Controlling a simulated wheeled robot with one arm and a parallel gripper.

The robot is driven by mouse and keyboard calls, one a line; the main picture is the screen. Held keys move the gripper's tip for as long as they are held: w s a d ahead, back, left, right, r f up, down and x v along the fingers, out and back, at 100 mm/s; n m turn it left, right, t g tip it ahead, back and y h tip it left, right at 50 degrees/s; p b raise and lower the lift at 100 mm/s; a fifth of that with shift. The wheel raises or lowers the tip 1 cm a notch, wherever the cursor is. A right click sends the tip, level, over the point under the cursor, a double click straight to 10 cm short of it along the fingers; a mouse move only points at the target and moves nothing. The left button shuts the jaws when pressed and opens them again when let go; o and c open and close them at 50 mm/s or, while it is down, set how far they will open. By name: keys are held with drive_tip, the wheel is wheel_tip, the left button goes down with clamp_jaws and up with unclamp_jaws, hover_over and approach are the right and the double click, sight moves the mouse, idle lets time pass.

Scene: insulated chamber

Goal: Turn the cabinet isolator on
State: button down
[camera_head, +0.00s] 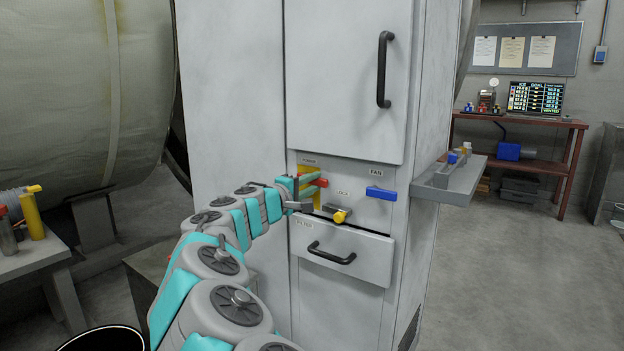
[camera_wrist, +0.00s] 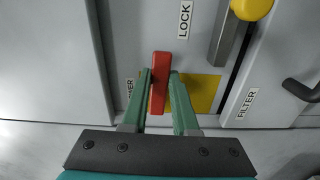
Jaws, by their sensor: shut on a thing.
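The cabinet isolator is a red handle (camera_wrist: 160,85) on a yellow plate (camera_wrist: 203,93) set in the grey cabinet front. In the head view the yellow plate (camera_head: 306,176) sits below a small label at the panel's left, with the red handle (camera_head: 321,182) lying roughly level across it. In the wrist view my gripper (camera_wrist: 162,92) has its green fingers on both sides of the handle, shut on it. My gripper (camera_head: 312,188) covers part of the plate in the head view. The isolator's label in the wrist view is partly hidden by a finger.
A yellow-knobbed lock lever (camera_head: 341,215) and a blue fan handle (camera_head: 381,193) are to the right. The filter drawer (camera_head: 340,253) is shut below, and a tall door with a black handle (camera_head: 384,70) is above. A grey side shelf (camera_head: 452,180) juts out at the right.

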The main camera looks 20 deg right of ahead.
drive_tip(key=shift+a+r+n, duration=0.1)
drive_tip(key=shift+r+n, duration=0.05)
drive_tip(key=shift+n, duration=0.25)
drive_tip(key=c, duration=0.7)
unclamp_jaws()
drive_tip(key=shift+v, duration=3.9)
